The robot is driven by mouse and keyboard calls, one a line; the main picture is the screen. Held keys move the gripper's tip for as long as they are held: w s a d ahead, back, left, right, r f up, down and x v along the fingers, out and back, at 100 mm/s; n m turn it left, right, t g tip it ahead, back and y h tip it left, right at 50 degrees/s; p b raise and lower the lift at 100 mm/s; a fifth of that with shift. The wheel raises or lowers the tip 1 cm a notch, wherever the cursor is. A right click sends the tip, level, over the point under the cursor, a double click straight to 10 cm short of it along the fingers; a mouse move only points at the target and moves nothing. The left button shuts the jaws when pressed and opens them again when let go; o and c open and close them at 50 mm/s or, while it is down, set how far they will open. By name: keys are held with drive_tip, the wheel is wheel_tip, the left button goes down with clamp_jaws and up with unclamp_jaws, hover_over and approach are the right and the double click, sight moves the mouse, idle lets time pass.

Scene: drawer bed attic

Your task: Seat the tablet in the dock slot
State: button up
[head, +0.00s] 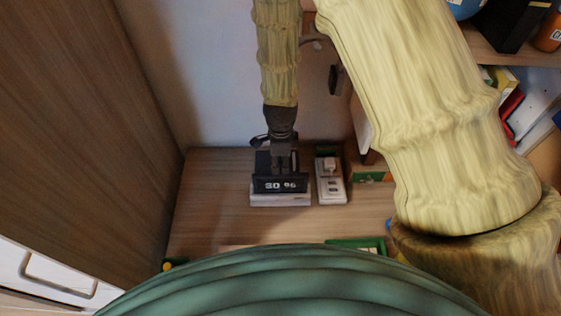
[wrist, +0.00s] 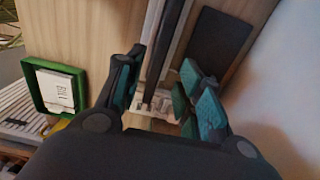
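The tablet (head: 280,184) is a black slab with white characters on its face. It stands on the white dock (head: 280,201) on the desk; I cannot tell how deep it sits in the slot. My gripper (head: 281,166) points down just above and behind the tablet. In the wrist view the fingers of my gripper (wrist: 158,88) are spread to either side of the narrow edge of the tablet (wrist: 155,50). A gap shows on the right finger's side, and the gripper appears open. The dock's slot is hidden.
A white power strip (head: 331,184) with a plug stands close right of the dock. A dark flat thing (wrist: 222,42) lies by the wall. Shelves fill the right; bare desk (head: 213,205) is left.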

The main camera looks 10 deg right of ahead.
drive_tip(key=shift+r+p, duration=1.1)
drive_tip(key=shift+r, duration=0.9)
drive_tip(key=s+d+f+n, duration=0.3)
drive_tip(key=s+f+n, duration=0.1)
drive_tip(key=s, duration=0.3)
drive_tip(key=s+d+f+n, duration=0.3)
drive_tip(key=s+f+n, duration=0.2)
drive_tip(key=s+f, duration=0.1)
drive_tip(key=s+d+f+n, duration=0.4)
drive_tip(key=s+f+n, duration=0.1)
drive_tip(key=s, duration=0.3)
drive_tip(key=shift+h, duration=0.4)
drive_tip(key=s+n, duration=0.1)
drive_tip(key=s, duration=0.1)
drive_tip(key=s+f+n, duration=0.1)
drive_tip(key=s+n, duration=0.1)
drive_tip(key=s, duration=0.1)
drive_tip(key=s+n, duration=0.2)
drive_tip(key=shift+s+d+f+y, duration=0.15)
drive_tip(key=shift+d+f+y, duration=0.15)
drive_tip(key=shift+y, duration=0.1)
drive_tip(key=shift+s+n, duration=0.4)
